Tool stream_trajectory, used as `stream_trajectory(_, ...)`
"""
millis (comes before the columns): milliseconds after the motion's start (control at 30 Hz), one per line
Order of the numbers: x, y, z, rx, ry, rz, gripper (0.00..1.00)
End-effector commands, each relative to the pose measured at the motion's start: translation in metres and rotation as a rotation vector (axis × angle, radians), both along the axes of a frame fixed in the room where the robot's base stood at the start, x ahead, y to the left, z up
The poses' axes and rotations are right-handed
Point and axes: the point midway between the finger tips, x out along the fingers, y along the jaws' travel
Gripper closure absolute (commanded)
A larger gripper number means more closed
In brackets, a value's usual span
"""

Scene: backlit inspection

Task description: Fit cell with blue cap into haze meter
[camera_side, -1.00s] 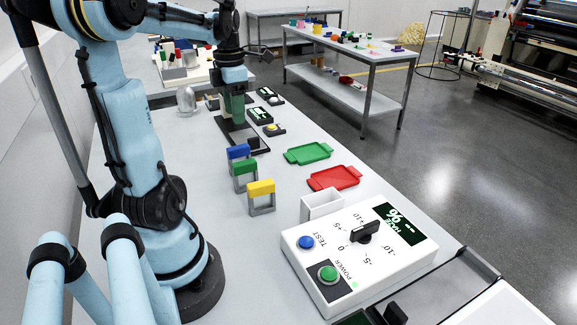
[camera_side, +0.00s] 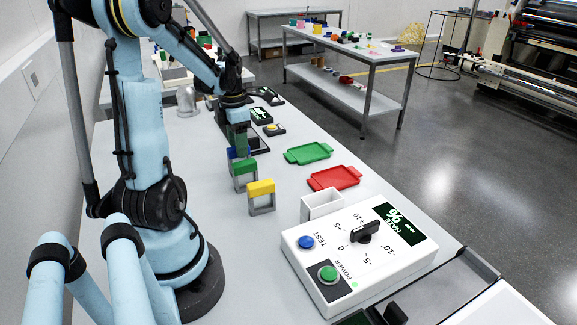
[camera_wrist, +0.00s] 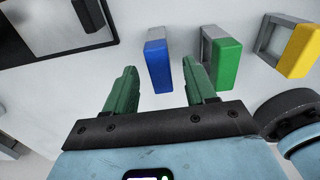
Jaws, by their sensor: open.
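The cell with the blue cap (camera_wrist: 159,66) stands on the table, between and beyond my gripper's open fingers (camera_wrist: 160,85) in the wrist view. In the side view its blue cap (camera_side: 230,154) is mostly hidden behind my gripper (camera_side: 239,150), which is above or beside it. No contact shows. A green-capped cell (camera_side: 245,170) and a yellow-capped cell (camera_side: 261,195) stand in a row toward the haze meter. The haze meter (camera_side: 318,270) is a white box with a dial, a blue button, a green button and a display. A white open-topped holder (camera_side: 321,204) adjoins its far side.
A green tray (camera_side: 308,153) and a red tray (camera_side: 334,178) lie along the table's right side. The green-capped cell (camera_wrist: 224,60) is close to my right finger in the wrist view. Small dark devices (camera_side: 262,114) stand farther back.

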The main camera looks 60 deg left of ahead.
Motion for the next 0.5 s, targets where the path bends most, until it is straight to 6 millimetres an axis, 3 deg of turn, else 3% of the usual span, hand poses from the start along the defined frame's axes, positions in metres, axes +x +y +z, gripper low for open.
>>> stream_trajectory(200,0.000,0.000,-0.020,0.001,0.000,0.000,0.45)
stream_trajectory(500,0.000,0.000,-0.022,0.001,0.000,0.001,0.46)
